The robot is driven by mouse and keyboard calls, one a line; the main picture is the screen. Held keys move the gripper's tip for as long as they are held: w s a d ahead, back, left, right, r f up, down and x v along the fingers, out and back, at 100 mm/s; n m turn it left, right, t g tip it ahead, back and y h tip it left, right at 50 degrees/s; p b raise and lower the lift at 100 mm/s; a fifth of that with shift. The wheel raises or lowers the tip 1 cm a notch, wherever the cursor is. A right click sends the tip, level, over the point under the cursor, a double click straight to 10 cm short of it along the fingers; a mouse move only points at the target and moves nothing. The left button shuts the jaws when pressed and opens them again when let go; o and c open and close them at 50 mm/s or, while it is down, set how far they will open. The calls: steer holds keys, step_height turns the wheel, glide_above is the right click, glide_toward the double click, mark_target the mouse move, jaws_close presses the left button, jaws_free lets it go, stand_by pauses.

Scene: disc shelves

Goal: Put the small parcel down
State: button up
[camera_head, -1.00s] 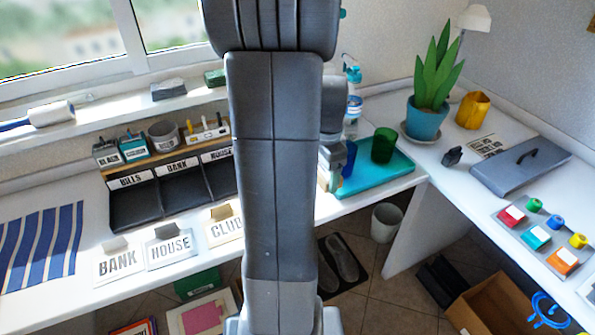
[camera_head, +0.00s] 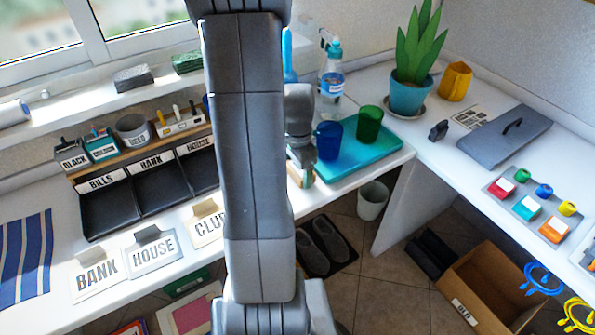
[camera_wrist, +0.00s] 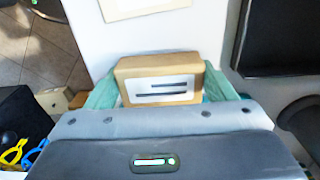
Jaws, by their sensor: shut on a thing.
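The small parcel (camera_wrist: 160,80) is a tan box with a white label bearing dark lines. In the wrist view it sits between the teal fingertips of my gripper (camera_wrist: 158,92), which is shut on it. The white desk (camera_wrist: 205,35) lies beyond and below the parcel; I cannot tell whether they touch. In the head view my arm hides much of the middle, and my gripper (camera_head: 302,168) shows small beside it, just left of the teal tray. The parcel is hard to make out there.
The teal tray (camera_head: 375,157) holds a blue cup (camera_head: 328,140) and a green cup (camera_head: 369,124). A spray bottle (camera_head: 332,75) stands behind. Black sorting trays (camera_head: 110,212) and envelopes (camera_head: 150,248) lie left.

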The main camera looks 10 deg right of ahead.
steer(key=shift+f, duration=0.35)
steer(key=shift+f, duration=0.1)
steer(key=shift+f, duration=0.15)
steer(key=o, duration=1)
steer(key=shift+o, duration=0.2)
step_height(320, 180, up, 12)
steer(key=p, duration=0.2)
steer(key=shift+r, duration=0.25)
